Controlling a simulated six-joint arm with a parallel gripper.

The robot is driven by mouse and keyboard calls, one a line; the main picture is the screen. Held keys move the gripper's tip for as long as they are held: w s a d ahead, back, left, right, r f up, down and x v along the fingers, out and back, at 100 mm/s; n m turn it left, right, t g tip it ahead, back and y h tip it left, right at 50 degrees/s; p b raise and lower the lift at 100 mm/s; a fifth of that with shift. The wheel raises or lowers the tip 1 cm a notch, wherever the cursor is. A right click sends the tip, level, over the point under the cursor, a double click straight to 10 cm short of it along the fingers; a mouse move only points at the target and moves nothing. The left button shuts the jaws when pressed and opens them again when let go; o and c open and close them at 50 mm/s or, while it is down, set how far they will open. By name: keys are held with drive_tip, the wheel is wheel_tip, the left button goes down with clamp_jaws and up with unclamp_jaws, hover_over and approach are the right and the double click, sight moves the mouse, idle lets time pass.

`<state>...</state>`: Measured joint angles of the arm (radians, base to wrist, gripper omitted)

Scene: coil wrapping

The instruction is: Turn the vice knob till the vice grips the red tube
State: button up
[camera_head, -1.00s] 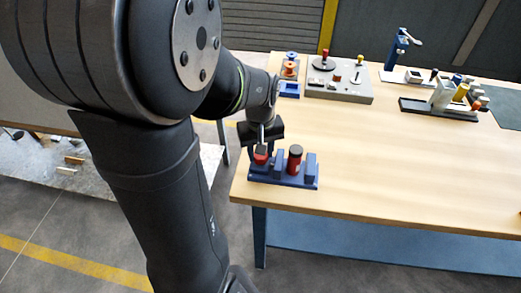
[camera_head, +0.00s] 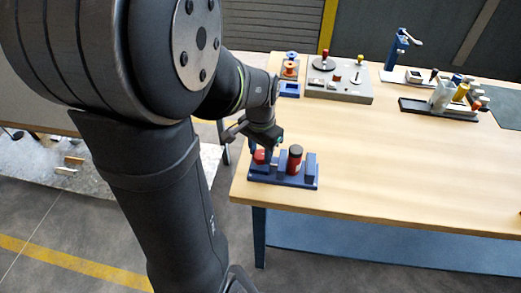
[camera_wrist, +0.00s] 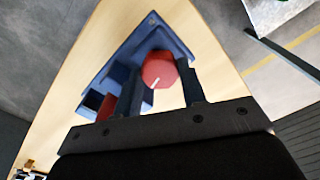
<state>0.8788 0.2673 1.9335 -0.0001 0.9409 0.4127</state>
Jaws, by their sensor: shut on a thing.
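The blue vice (camera_head: 284,181) stands near the left front corner of the table. Its red knob (camera_head: 259,157) is at the vice's left end; in the wrist view the knob (camera_wrist: 160,70) has a white mark on its face. My gripper (camera_head: 259,148) points down over the knob. In the wrist view its fingers (camera_wrist: 160,92) are shut on the knob, one on each side. The red tube (camera_head: 294,162) with a dark top stands upright in the vice, right of the knob. Whether the jaws touch the tube cannot be told. In the wrist view the tube is mostly hidden behind a finger.
A grey panel board (camera_head: 340,84) and a small blue stand with orange spools (camera_head: 289,75) are at the back of the table. A rack with coloured cylinders (camera_head: 447,98) and a blue post tool (camera_head: 399,56) are farther right. The table's middle is clear.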

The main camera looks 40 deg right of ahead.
sight(260, 154)
drive_tip(key=m, duration=0.5)
drive_tip(key=shift+m, duration=0.3)
drive_tip(key=m, duration=1)
drive_tip(key=shift+m, duration=2.3)
drive_tip(key=o, duration=0.7)
wheel_tip(260, 154, up, 18)
drive_tip(key=shift+f, duration=0.25)
